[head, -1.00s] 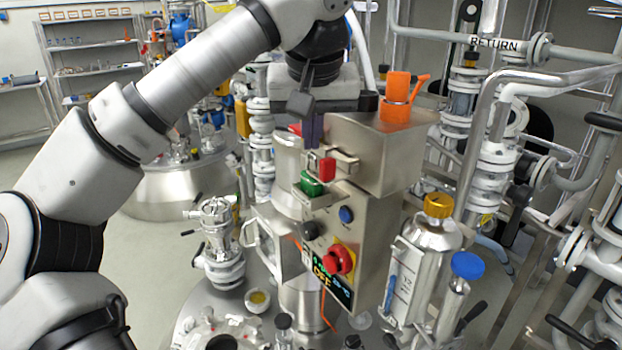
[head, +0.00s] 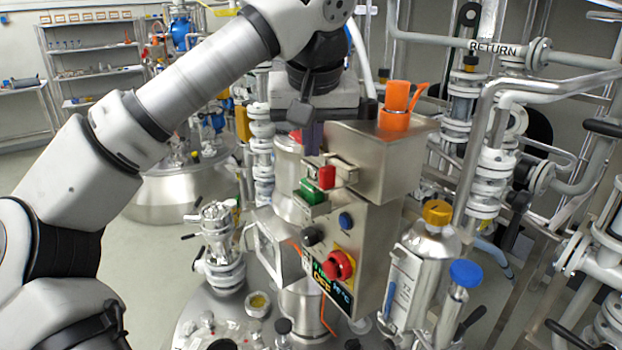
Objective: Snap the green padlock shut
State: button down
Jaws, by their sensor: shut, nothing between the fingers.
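The green padlock (head: 312,191) hangs at the front of the steel control box, just below and left of a red padlock (head: 326,177). Its shackle is too small and crowded to tell whether it is open or closed. My gripper (head: 312,148) points down above the two padlocks, beside the left edge of the box's upper part. Its dark fingers are together and hold nothing. The fingertips look apart from the green padlock, with a small gap above it.
The control box (head: 375,165) carries an orange part (head: 396,105) on top and a red knob (head: 339,264) on its front. A steel bottle with a yellow cap (head: 437,212) stands at right. Pipes crowd the right side; floor shows at left.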

jog(key=shift+r+p, duration=0.3)
jog(key=shift+r, duration=2.15)
